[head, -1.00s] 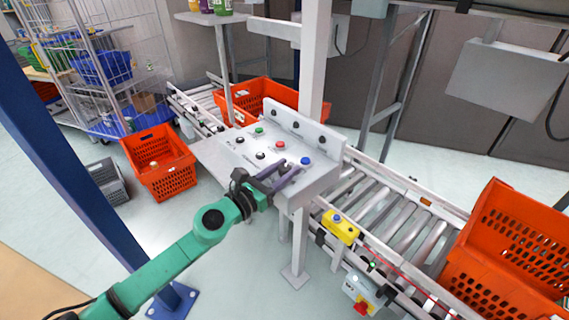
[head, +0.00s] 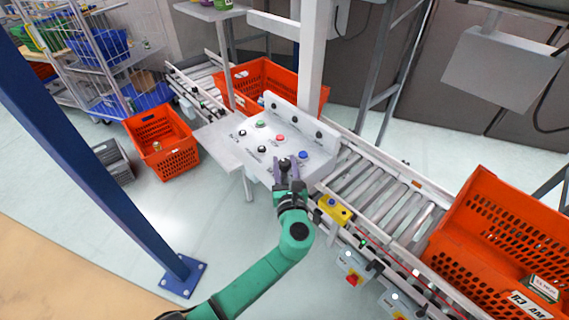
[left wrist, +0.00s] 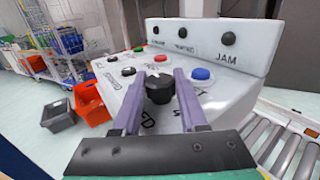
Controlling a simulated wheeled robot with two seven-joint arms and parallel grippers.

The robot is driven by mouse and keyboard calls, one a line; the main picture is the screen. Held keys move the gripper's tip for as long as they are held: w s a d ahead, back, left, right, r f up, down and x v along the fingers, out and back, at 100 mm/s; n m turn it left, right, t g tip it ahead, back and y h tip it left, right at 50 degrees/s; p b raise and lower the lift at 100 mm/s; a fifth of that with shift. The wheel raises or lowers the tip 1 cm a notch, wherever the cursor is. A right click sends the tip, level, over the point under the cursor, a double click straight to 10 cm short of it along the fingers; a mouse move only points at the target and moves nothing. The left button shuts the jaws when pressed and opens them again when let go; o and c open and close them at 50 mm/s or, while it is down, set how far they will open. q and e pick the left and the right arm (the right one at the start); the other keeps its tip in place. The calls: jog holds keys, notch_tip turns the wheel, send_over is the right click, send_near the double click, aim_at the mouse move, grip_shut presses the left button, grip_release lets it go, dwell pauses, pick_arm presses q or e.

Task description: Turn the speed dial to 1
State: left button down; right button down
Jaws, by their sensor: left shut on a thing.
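The speed dial (left wrist: 159,87) is a black knob on the sloped front of the white control panel (head: 310,150). My left gripper (head: 287,165) reaches the panel from below. In the left wrist view its two purple fingers (left wrist: 158,92) stand on either side of the dial, shut on it. The dial shows in the head view at the fingertips (head: 285,165). The lettering around the dial is mostly hidden by the fingers, so I cannot read its setting. My right gripper is not in view.
Green (head: 261,124), red (head: 280,138) and blue (head: 303,155) buttons sit close around the dial. A roller conveyor (head: 385,200) runs behind and right, with a yellow box (head: 334,211) on its edge. Orange totes stand at left (head: 160,142) and right (head: 490,240).

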pick_arm(q)
jog(key=shift+n+y+b, duration=0.3)
jog(key=shift+n+y, duration=0.4)
jog(key=shift+y, duration=0.7)
jog(key=shift+c, duration=2.2)
grip_release()
